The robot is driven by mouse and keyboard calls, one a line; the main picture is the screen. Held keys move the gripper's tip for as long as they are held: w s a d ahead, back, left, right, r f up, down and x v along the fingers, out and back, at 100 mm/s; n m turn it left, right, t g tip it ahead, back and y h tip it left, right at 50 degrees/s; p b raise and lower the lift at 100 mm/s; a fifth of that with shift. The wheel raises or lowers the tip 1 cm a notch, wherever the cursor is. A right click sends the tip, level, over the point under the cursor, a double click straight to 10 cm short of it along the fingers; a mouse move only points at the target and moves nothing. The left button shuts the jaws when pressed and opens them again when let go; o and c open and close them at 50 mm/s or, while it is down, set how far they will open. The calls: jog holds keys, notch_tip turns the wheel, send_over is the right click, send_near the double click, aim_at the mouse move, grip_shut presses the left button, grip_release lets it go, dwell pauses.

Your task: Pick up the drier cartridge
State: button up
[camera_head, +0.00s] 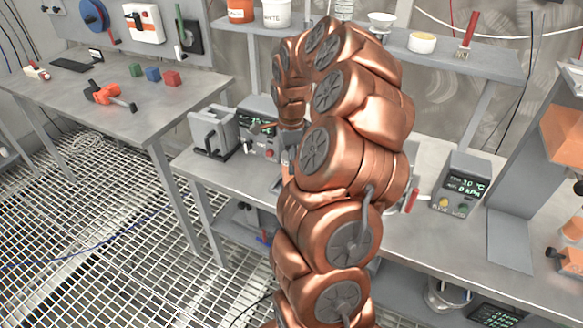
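My copper-coloured arm fills the middle of the head view and bends over toward the grey workbench (235,172). My gripper (286,160) points down over this bench at the arm's left edge. Only a small grey part of it shows, and my arm hides the rest. I cannot see its fingers clearly or whether they hold anything. I cannot make out a drier cartridge for certain; the bench area behind my arm is hidden.
A grey clamp-like fixture (212,130) and an instrument box (258,120) stand left of my gripper. A display unit (461,185) stands on the right. A shelf (470,58) with tubs runs above. Another table (120,85) at left holds an orange tool (103,92) and coloured blocks.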

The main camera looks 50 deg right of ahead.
jog(key=shift+f, duration=0.4)
jog(key=c, duration=1.5)
jog(key=shift+r, duration=0.1)
